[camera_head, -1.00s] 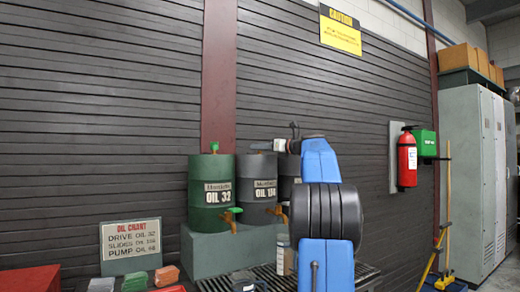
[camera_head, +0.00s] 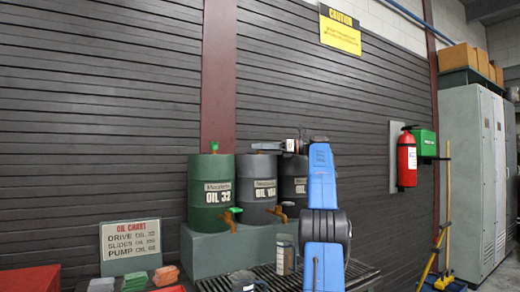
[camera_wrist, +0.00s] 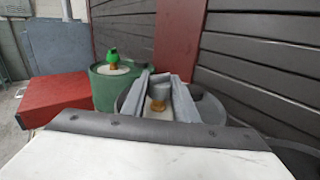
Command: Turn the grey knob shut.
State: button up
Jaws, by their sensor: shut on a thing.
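The grey knob (camera_wrist: 158,90) sits on a brass stem (camera_wrist: 158,105) on top of the grey oil drum (camera_head: 257,190), in the middle of the wrist view. My gripper (camera_wrist: 160,88) has one finger on each side of the knob and is shut on it. In the head view my gripper (camera_head: 262,147) lies level just above the grey drum's lid, reaching in from the right. There the knob is hidden or too small to make out. The drum's rim (camera_wrist: 212,106) also shows in the wrist view.
A green drum (camera_head: 211,195) with a green knob (camera_head: 214,146) stands left of the grey drum. A dark drum (camera_head: 294,180) stands to its right, partly behind my arm. All rest on a grey-green plinth (camera_head: 215,259). A slatted wall (camera_head: 100,110) is close behind.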

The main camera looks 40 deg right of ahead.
jog(key=shift+n+g+y, duration=0.3)
jog(key=shift+n, duration=0.1)
dwell(0.3)
jog(key=o, duration=1)
